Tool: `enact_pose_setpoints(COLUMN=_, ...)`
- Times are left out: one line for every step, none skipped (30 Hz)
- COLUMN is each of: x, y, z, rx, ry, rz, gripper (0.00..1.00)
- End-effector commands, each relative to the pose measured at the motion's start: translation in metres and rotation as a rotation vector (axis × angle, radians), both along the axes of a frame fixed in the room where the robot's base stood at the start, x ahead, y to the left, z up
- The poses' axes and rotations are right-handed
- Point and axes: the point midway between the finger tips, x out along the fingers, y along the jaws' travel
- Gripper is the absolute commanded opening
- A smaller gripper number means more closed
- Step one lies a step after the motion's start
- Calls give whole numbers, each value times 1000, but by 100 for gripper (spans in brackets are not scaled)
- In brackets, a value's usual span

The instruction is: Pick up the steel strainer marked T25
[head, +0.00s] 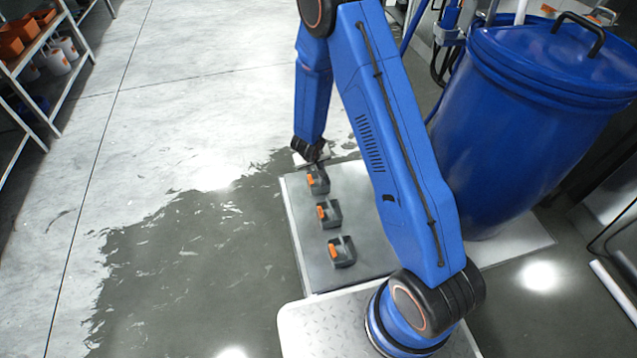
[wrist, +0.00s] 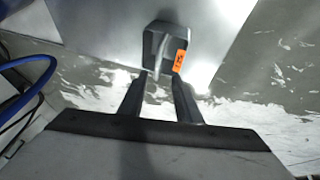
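Three dark grey strainers with orange tags stand in a row on a metal-topped platform in the head view: a far one (head: 319,182), a middle one (head: 330,213) and a near one (head: 343,252). The tag lettering is too small to read there. My gripper (head: 314,164) is at the far strainer and partly hides it. In the wrist view one strainer (wrist: 168,45) lies just beyond my fingertips, its orange tag (wrist: 181,61) bearing dark marks I cannot read surely. My gripper (wrist: 158,78) is open, with the strainer's narrow near end around the gap between the fingertips; contact is unclear.
The platform (head: 298,220) has bare metal around the strainers. A large blue lidded drum (head: 525,125) stands to the right of my arm. A shelf rack (head: 40,105) with orange bins is at the far left. The floor on the left is clear, with wet-looking patches.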

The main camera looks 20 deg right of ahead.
Motion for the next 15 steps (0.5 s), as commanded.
enact_pose_setpoints(x=2, y=-1, z=-6, rx=-1, ry=1, rz=0, gripper=31)
enact_pose_setpoints(x=4, y=-2, z=-8, rx=-1, ry=0, rz=1, gripper=31)
enact_pose_setpoints(x=5, y=-2, z=-12, rx=-1, ry=0, rz=0, gripper=31)
enact_pose_setpoints(x=6, y=-3, z=-14, rx=-1, ry=0, rz=1, gripper=31)
enact_pose_setpoints(x=7, y=-3, z=-15, rx=-1, ry=0, rz=2, gripper=31)
enact_pose_setpoints(x=7, y=-3, z=-17, rx=-1, ry=-1, rz=2, gripper=31)
enact_pose_setpoints(x=8, y=-3, z=-18, rx=0, ry=-1, rz=1, gripper=31)
enact_pose_setpoints(x=8, y=-4, z=-18, rx=0, ry=-1, rz=0, gripper=31)
enact_pose_setpoints(x=8, y=-4, z=-19, rx=0, ry=-1, rz=0, gripper=31)
enact_pose_setpoints(x=9, y=-4, z=-20, rx=0, ry=-1, rz=0, gripper=31)
enact_pose_setpoints(x=9, y=-5, z=-22, rx=0, ry=0, rz=1, gripper=31)
enact_pose_setpoints(x=9, y=-6, z=-25, rx=-1, ry=0, rz=2, gripper=31)
enact_pose_setpoints(x=9, y=-8, z=-29, rx=-1, ry=1, rz=0, gripper=31)
enact_pose_setpoints(x=10, y=-9, z=-32, rx=-1, ry=2, rz=0, gripper=31)
enact_pose_setpoints(x=10, y=-11, z=-37, rx=-1, ry=2, rz=0, gripper=31)
